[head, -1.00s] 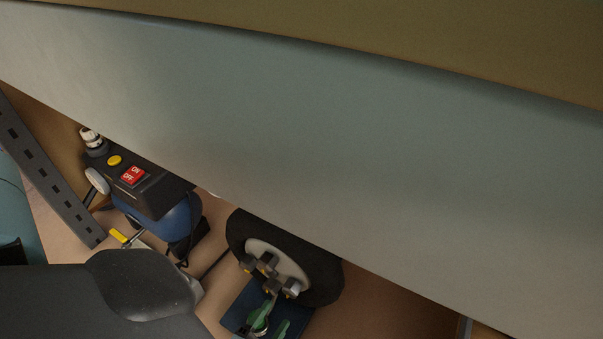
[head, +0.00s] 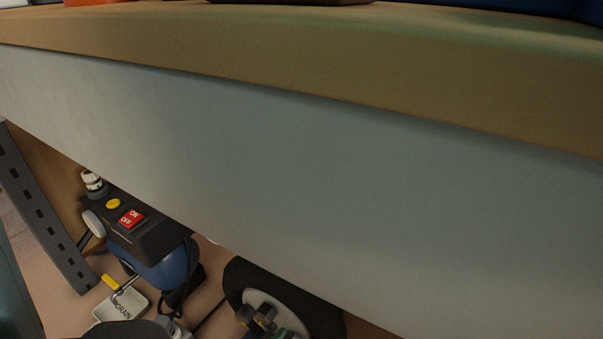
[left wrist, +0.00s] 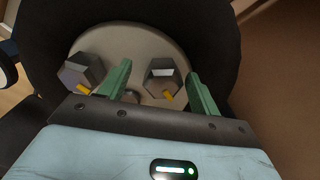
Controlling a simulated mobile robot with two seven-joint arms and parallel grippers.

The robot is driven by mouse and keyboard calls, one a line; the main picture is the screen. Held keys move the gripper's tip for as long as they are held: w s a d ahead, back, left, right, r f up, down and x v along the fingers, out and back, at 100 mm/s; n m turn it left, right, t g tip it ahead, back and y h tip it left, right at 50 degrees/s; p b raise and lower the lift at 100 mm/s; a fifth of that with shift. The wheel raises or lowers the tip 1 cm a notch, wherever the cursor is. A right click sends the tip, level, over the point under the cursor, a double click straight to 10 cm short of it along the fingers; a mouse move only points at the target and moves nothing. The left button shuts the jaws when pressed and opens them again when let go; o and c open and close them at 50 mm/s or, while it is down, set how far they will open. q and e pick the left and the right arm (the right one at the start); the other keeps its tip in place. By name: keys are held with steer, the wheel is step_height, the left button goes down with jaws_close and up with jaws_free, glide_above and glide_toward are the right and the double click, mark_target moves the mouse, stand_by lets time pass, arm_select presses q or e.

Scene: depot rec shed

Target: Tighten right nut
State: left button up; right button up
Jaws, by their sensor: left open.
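A dark-tyred wheel with a pale hub (left wrist: 143,40) fills the upper part of the left wrist view. Two grey hex nuts with yellow marks sit on it: a left nut (left wrist: 80,72) and a right nut (left wrist: 163,80). My left gripper (left wrist: 158,70) is open, its green fingers on either side of the right nut with gaps showing. I cannot tell how far they reach past it. In the head view the wheel (head: 240,285) is cut off by the bottom edge, with dark nuts (head: 263,316) on its hub. My right gripper is not in view.
A broad grey panel (head: 300,170) under a wooden top edge (head: 300,65) hangs over the wheel and hides much behind it. Left of the wheel stands a blue compressor (head: 170,270) with a red ON/OFF switch (head: 131,218), near a DRAIN sign (head: 122,308) and slotted metal post (head: 45,215).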

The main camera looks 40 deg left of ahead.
arm_select(q)
steer(key=shift+f, duration=0.1)
steer(key=c, duration=0.9)
steer(key=shift+w+a, duration=0.1)
steer(key=shift+c, duration=0.4)
